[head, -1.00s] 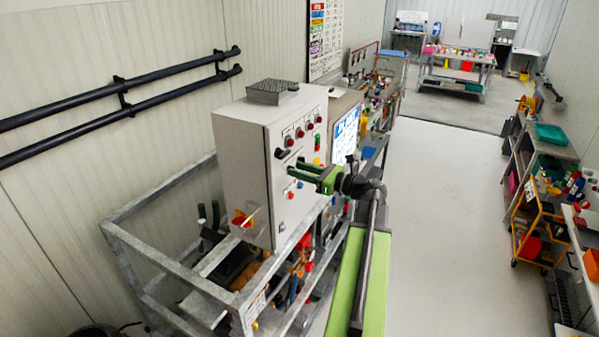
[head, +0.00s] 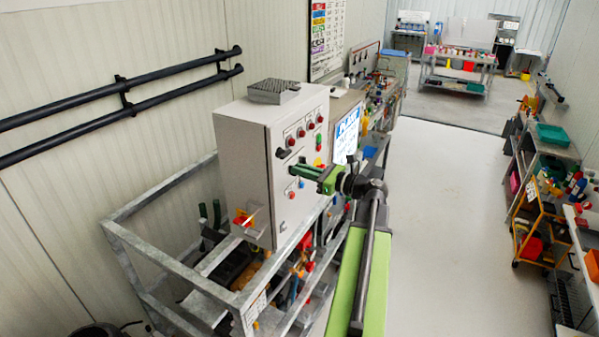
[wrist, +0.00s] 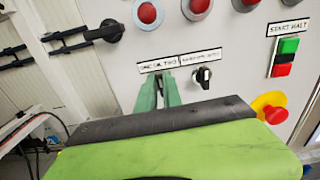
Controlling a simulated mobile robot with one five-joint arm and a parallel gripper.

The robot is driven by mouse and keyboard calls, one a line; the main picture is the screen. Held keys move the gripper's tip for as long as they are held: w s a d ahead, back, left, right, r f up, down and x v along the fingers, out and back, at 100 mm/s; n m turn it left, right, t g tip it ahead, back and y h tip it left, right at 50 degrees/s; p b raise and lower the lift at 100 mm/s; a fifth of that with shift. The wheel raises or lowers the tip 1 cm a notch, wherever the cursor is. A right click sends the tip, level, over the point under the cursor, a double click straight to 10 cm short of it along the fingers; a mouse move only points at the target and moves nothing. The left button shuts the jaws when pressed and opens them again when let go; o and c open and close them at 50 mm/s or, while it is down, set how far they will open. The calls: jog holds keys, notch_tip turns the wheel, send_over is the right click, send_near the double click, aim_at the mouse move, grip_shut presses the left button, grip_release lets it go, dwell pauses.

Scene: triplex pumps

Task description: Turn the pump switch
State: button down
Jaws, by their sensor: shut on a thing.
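The pump switches sit on the front of a grey control box (head: 255,150). In the wrist view, the green fingers of my gripper (wrist: 158,90) reach up to the panel under the left half of a label strip (wrist: 178,62). They are shut on a switch there, which the fingers hide almost wholly. A second small black switch (wrist: 204,77) stands just right of the fingers, untouched. In the head view my gripper (head: 293,171) meets the front of the box at about mid-height.
A large black rotary handle (wrist: 108,32) is at upper left. Red indicators (wrist: 147,13) line the panel top. A green and red start/halt button pair (wrist: 285,57) and a red emergency stop (wrist: 272,110) lie to the right. A metal frame (head: 170,265) surrounds the box. The floor (head: 440,220) at right is clear.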

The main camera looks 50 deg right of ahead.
jog(key=n, duration=0.4)
jog(key=shift+s+a+f, duration=0.1)
jog(key=shift+a, duration=0.15)
jog(key=shift+a+f+n, duration=0.1)
jog(key=shift+a+n, duration=0.1)
jog(key=shift+n, duration=2)
jog(key=c, duration=1.5)
grip_release()
jog(key=shift+s, duration=0.15)
